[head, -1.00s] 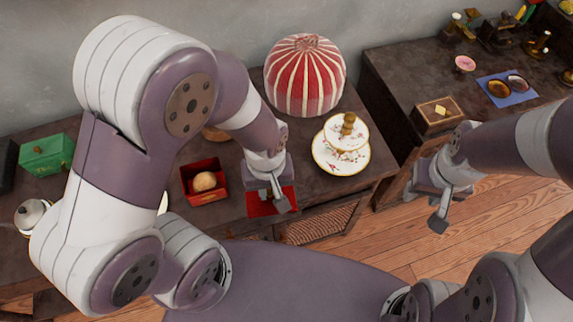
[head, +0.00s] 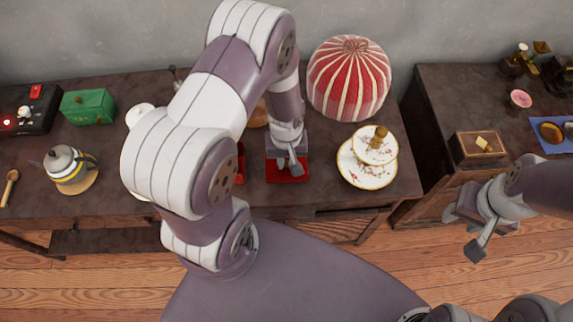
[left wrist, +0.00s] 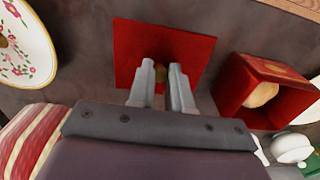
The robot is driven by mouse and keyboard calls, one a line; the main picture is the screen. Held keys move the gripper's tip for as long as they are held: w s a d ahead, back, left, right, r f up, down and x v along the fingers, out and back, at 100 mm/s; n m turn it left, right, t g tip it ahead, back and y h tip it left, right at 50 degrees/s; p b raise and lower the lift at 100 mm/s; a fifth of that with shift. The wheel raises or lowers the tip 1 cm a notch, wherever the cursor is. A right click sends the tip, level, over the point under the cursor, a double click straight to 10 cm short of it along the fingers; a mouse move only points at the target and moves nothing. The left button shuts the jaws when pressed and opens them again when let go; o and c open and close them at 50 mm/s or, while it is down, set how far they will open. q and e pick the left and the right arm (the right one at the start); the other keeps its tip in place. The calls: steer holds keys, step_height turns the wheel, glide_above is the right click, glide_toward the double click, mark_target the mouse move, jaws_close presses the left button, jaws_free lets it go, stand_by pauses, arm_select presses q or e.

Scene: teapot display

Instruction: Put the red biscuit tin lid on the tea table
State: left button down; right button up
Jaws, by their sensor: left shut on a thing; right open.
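The red biscuit tin lid (head: 272,174) is a flat red square near the front edge of the dark wooden table (head: 225,204). My left gripper (head: 291,164) is above its middle. In the left wrist view the lid (left wrist: 140,50) shows flat, and my left gripper (left wrist: 168,82) is shut on its small gold knob. I cannot tell whether the lid touches the tabletop. The open red tin (left wrist: 232,85) with a round pale biscuit stands beside it, mostly hidden by my arm in the head view. My right gripper (head: 474,246) is open and empty, in front of the right-hand cabinet.
A tiered floral cake stand (head: 368,178) is right of the lid, with a red striped tea cosy (head: 349,80) behind. A teapot (head: 68,163) and green box (head: 88,107) stand at left. A wooden box (head: 481,149) is on the right-hand cabinet (head: 440,105).

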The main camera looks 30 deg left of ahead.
arm_select(q)
steer(key=shift+f, duration=1.85)
steer(key=c, duration=1.1)
jaws_free()
steer(key=shift+f, duration=0.1)
steer(key=shift+o, duration=0.2)
step_height(320, 180, up, 15)
steer(key=m, duration=0.1)
step_height(320, 180, up, 7)
steer(key=m+t, duration=0.1)
steer(key=m, duration=0.5)
glide_above(287, 163)
steer(key=s+d, duration=0.2)
steer(key=s, duration=0.2)
steer(key=shift+s+d+p, duration=0.15)
steer(key=shift+p, duration=0.15)
